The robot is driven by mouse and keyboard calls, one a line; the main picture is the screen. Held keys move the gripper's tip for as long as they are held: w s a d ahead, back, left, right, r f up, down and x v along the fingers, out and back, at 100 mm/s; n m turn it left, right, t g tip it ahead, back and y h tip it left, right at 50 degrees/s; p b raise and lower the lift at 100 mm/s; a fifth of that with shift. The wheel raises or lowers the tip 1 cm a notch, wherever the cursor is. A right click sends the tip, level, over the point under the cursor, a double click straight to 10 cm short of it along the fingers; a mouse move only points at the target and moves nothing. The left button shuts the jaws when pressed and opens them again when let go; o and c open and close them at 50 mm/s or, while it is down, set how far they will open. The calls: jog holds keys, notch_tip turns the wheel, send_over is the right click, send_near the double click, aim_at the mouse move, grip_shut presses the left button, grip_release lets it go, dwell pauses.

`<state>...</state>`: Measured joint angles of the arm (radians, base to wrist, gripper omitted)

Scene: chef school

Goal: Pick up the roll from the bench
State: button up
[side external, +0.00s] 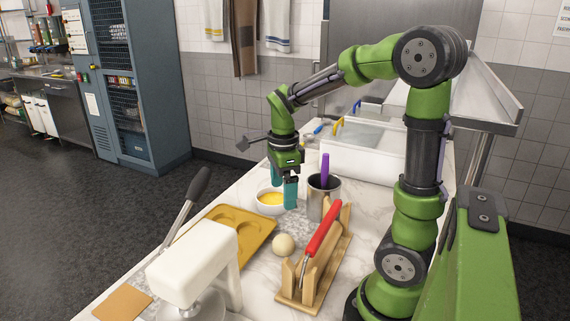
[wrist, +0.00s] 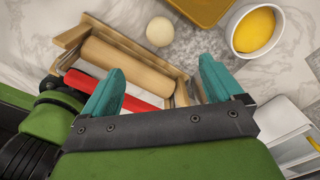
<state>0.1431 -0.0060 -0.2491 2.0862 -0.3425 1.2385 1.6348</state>
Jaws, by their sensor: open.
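The roll, a small pale round ball (side external: 283,244), sits on the bench (side external: 262,285) between the tan tray and a wooden rack. It also shows at the top middle of the wrist view (wrist: 160,31), fully visible and apart from the fingers. My gripper (side external: 283,190) has teal fingers that point down. It hangs near the yellow-filled bowl and the metal pot, above and behind the roll in the side view. In the wrist view its fingers (wrist: 160,70) are spread apart with nothing held between them.
A wooden rack (side external: 333,268) with a red-handled tool (side external: 323,229) stands right of the roll. A tan tray (side external: 250,240) is left. Behind are a white bowl of yellow (side external: 271,199) and a metal pot (side external: 322,207) with a purple handle. A white mixer (side external: 190,265) stands in front.

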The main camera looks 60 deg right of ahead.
jog(key=m, duration=0.2)
send_near(284, 237)
notch_tip(284, 237, down, 5)
jog(key=shift+a+f, duration=0.15)
jog(key=shift+f, duration=2.85)
jog(key=c, duration=1.1)
